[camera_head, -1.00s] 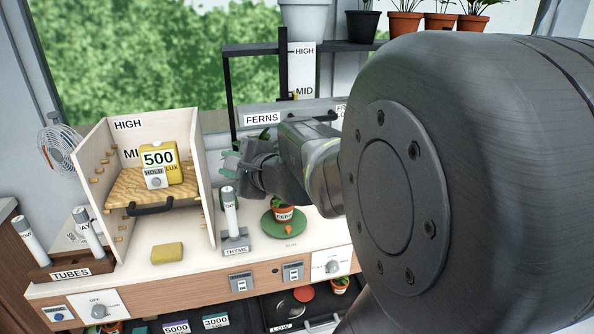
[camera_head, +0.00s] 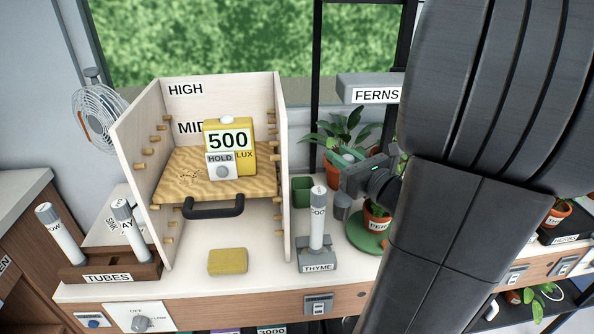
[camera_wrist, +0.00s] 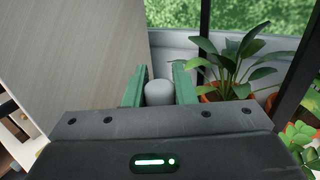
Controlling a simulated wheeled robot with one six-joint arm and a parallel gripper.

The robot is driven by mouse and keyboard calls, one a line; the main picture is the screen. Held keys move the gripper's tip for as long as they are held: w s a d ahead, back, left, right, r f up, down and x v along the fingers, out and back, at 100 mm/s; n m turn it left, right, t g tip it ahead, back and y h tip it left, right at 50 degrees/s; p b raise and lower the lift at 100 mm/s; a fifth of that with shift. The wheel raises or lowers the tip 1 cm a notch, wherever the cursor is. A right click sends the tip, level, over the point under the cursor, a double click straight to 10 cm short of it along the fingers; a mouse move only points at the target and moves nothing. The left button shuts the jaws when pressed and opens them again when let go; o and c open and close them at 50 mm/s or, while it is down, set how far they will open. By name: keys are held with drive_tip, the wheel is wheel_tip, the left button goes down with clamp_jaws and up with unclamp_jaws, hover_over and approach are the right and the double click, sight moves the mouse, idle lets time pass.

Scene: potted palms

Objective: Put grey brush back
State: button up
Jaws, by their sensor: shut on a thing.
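My gripper (camera_head: 345,158) is at the right of the open wooden cabinet, above the counter and near the THYME stand. In the wrist view its green fingers (camera_wrist: 158,84) are shut on a grey rounded piece (camera_wrist: 159,95), which appears to be the grey brush; only its blunt end shows.
The cabinet (camera_head: 282,150) holds a yellow 500 LUX meter (camera_head: 240,140) on its shelf. A white tube (camera_head: 318,220) stands upright in the THYME stand (camera_head: 318,260). A potted plant (camera_head: 376,217) sits on a green saucer (camera_head: 360,236). A yellow sponge-like block (camera_head: 227,261) lies on the counter.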

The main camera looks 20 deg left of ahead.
drive_tip(key=x, duration=1.6)
wheel_tip(320, 180, down, 7)
drive_tip(key=shift+a+f, duration=0.15)
drive_tip(key=shift+f+b, duration=0.15)
drive_tip(key=shift+b, duration=0.2)
drive_tip(key=o, duration=1)
drive_tip(key=v, duration=1.2)
